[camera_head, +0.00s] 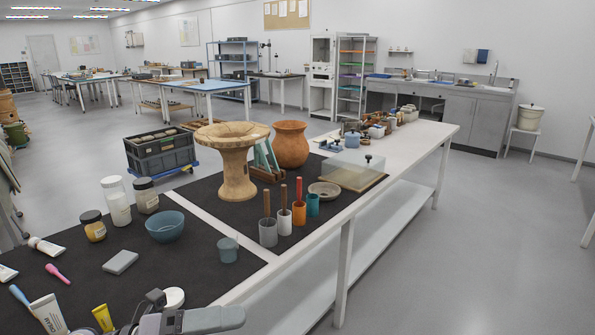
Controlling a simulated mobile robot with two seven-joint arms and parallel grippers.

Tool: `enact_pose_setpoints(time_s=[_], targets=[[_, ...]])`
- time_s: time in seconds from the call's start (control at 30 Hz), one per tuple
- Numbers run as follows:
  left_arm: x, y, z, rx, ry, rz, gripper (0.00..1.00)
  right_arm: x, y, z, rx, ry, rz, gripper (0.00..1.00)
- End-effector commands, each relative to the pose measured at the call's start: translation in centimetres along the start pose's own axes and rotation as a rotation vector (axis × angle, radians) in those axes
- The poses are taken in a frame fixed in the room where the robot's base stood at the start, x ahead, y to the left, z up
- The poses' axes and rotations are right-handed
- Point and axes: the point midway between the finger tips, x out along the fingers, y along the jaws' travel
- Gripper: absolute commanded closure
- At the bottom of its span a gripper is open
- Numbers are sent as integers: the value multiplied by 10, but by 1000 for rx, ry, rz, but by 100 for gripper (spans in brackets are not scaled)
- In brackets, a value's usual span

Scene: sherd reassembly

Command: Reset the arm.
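A grey and black part of my arm (190,319), seemingly the left one, shows at the bottom edge over the near table. Its fingertips cannot be made out, so I cannot tell whether that gripper is open or shut. It appears to hold nothing. My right gripper is not in view. A tan pedestal vessel (236,172) stands upright on the dark mat (190,271). A terracotta jar (290,146) stands behind it to the right, with a green and wooden stand (266,164) between them.
A blue bowl (165,227), a grey block (120,262), jars (93,226), tubes (47,314) and a teal cup (228,249) lie near my arm. Several tool cups (268,233) and a clear case (352,171) stand further right. Floor (440,270) right of the table is clear.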

Motion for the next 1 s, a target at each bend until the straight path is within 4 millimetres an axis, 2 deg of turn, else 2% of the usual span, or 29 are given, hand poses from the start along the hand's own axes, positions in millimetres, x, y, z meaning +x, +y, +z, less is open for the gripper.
enact_pose_setpoints(time_s=[0.07, 0.17, 0.27, 0.37, 0.47, 0.5, 0.6, 0.7, 0.83, 1.0], targets=[[0, -8, 8, -174, -153, -120, 10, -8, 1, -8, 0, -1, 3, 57], [-12, -2, 22, -403, -363, -238, 10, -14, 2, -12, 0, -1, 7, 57], [-33, 20, 30, -645, -583, -319, 10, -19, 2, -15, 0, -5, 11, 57], [-60, 56, 26, -899, -809, -364, 10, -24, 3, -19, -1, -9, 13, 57], [-89, 100, 4, -1162, -1032, -375, 10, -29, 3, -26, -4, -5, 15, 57], [-99, 117, -10, -1265, -1115, -370, 10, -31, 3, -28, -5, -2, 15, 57], [-120, 153, -50, -1493, -1291, -348, 10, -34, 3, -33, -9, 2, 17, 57], [-134, 177, -88, -1666, -1416, -316, 10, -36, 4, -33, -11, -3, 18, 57], [-141, 192, -117, -1786, -1495, -290, 10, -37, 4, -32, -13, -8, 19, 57], [-142, 196, -125, -1817, -1515, -281, 10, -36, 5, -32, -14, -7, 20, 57]])
